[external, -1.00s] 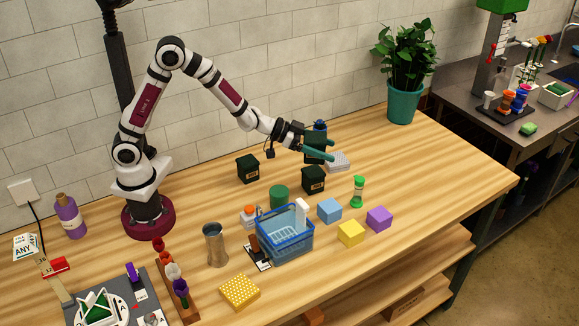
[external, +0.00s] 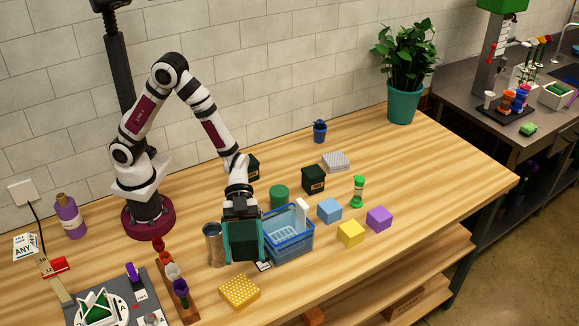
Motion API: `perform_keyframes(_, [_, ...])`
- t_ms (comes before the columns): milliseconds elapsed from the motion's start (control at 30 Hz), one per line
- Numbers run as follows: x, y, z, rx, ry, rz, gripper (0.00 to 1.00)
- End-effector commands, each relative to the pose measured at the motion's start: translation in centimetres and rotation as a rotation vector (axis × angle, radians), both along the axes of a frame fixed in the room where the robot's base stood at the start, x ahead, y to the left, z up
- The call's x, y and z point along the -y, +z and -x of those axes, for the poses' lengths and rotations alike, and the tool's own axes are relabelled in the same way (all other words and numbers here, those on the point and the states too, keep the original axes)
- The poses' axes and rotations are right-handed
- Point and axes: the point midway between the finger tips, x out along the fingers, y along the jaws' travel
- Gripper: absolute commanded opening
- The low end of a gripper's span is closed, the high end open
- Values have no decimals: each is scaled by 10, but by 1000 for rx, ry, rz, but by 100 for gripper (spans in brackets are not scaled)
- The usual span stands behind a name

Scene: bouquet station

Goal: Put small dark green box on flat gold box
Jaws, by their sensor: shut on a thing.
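My gripper (external: 243,243) is shut on a small dark green box (external: 243,241), with a teal finger on each side of it. It holds the box above the table, up and behind the flat gold box (external: 240,292) in the picture. The flat gold box has a dotted top and lies near the front edge of the table, with its top bare. The held box and my gripper hide part of the table behind them.
Another dark green box (external: 313,179) stands right of the green cylinder (external: 279,197); one more (external: 254,168) is partly behind my arm. A metal cup (external: 213,244) and blue basket (external: 288,238) flank the held box. A flower rack (external: 178,282) stands left of the gold box.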

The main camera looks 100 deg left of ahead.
Motion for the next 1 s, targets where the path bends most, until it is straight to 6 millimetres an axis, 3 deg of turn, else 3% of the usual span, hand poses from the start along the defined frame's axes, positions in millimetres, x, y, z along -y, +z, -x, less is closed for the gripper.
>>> perform_keyframes(233, [-1,-38,-1,-3,3,0,16])
perform_keyframes(600, [-1,-119,0,-2,5,-2,16])
perform_keyframes(700, [-1,-129,-1,1,6,-1,16])
perform_keyframes(1000, [-1,-132,-1,2,6,-2,16])
